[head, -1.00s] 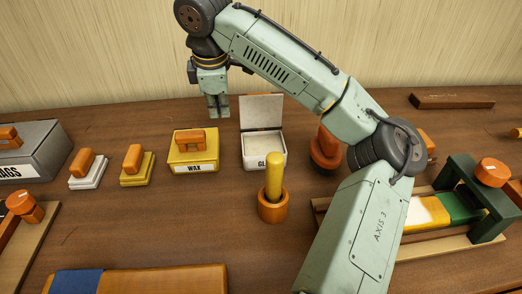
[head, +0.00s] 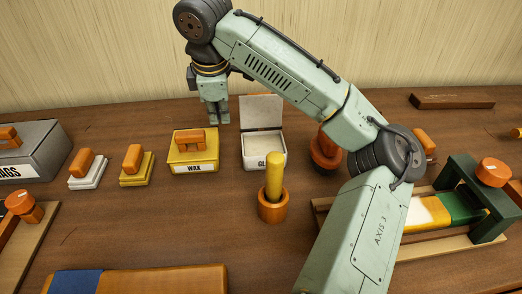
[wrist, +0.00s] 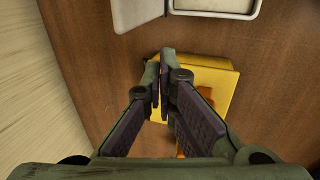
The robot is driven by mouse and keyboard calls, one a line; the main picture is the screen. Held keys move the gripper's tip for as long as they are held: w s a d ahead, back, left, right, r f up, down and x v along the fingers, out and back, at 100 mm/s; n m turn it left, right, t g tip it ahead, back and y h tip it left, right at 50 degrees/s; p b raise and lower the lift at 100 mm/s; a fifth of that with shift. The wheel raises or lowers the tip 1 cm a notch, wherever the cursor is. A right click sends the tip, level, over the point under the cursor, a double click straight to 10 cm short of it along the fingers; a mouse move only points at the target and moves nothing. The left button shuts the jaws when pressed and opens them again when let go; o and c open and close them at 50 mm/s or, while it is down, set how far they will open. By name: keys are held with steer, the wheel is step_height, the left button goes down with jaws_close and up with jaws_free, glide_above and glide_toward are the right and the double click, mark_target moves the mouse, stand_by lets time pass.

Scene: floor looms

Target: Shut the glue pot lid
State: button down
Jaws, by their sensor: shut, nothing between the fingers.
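The glue pot (head: 264,162) is a small white box with a label partly reading "GL", in the middle of the table in the head view. Its lid (head: 262,111) stands open, upright at the back edge. The lid (wrist: 140,10) also shows at the top of the wrist view, beside part of the pot (wrist: 215,6). My gripper (head: 218,122) points down, shut and empty, left of the raised lid and behind the yellow wax box. In the wrist view the fingertips (wrist: 167,55) are together, apart from the lid.
The yellow wax box (head: 194,162) with an orange handle stands just left of the glue pot. An orange cup with a yellow-handled tool (head: 273,208) stands in front of it. A dark orange object (head: 325,151) stands close on its right, partly behind my arm.

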steer(key=shift+s+d+f, duration=0.15)
steer(key=shift+s+f, duration=0.2)
steer(key=shift+s, duration=0.2)
steer(key=shift+s+f, duration=0.1)
steer(key=shift+f, duration=0.05)
steer(key=shift+s+d+f+b, duration=0.1)
steer(key=shift+s+f+b, duration=0.2)
steer(key=shift+s+f, duration=0.1)
steer(key=shift+s+f, duration=0.45)
steer(key=shift+f, duration=0.05)
steer(key=shift+d+r, duration=0.1)
